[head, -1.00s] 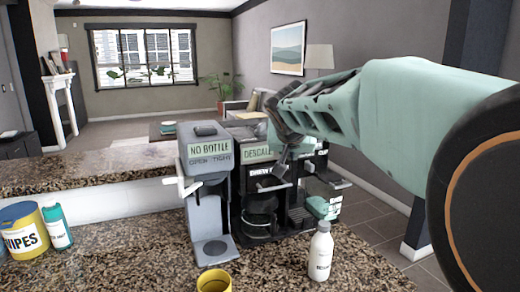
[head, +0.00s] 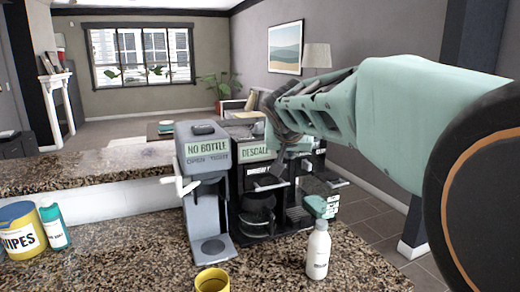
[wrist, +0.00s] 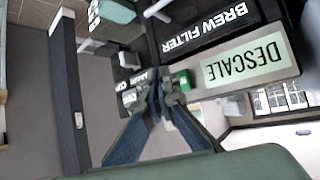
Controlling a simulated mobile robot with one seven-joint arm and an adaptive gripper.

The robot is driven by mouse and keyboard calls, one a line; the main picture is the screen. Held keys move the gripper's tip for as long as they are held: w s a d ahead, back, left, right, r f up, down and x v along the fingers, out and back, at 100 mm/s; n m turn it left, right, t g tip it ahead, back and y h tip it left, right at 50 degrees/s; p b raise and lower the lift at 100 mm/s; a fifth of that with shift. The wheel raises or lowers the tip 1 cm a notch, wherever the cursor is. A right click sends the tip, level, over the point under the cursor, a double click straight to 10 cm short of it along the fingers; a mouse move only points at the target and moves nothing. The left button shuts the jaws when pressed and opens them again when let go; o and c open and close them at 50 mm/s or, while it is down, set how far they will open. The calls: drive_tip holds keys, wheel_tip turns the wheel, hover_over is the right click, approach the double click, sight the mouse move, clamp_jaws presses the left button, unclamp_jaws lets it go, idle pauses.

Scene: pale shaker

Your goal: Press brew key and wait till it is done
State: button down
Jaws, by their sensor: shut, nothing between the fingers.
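The dark coffee machine (head: 238,185) stands on the counter between two other machines. Its pale green display (head: 254,151) reads DESCALE, and a glass pot (head: 257,214) sits in its lower bay. In the wrist view, turned upside down, the display (wrist: 243,66) is at the right, with the BREW FILTER panel (wrist: 205,28) above it. A small green key (wrist: 184,80) shows beside the display. My gripper (wrist: 160,92) is shut and empty, its tips close to the green key; I cannot tell whether they touch. In the head view my gripper (head: 279,165) is in front of the machine's upper right.
A grey machine (head: 205,150) reading NO BOTTLE stands to the left. A white bottle (head: 318,250) and a yellow cup (head: 211,280) stand in front. A wipes tub (head: 20,230) and a teal bottle (head: 54,228) are at far left. The front-left counter is mostly clear.

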drive_tip(key=shift+w, duration=0.1)
drive_tip(key=shift+w+a, duration=0.15)
drive_tip(key=shift+w, duration=0.15)
drive_tip(key=shift+w+a, duration=0.1)
drive_tip(key=shift+w, duration=0.3)
idle(0.9)
drive_tip(key=shift+s+b, duration=0.15)
drive_tip(key=shift+b, duration=0.2)
drive_tip(key=shift+s+d+b, duration=0.25)
drive_tip(key=shift+s+b, duration=0.1)
drive_tip(key=shift+s, duration=0.3)
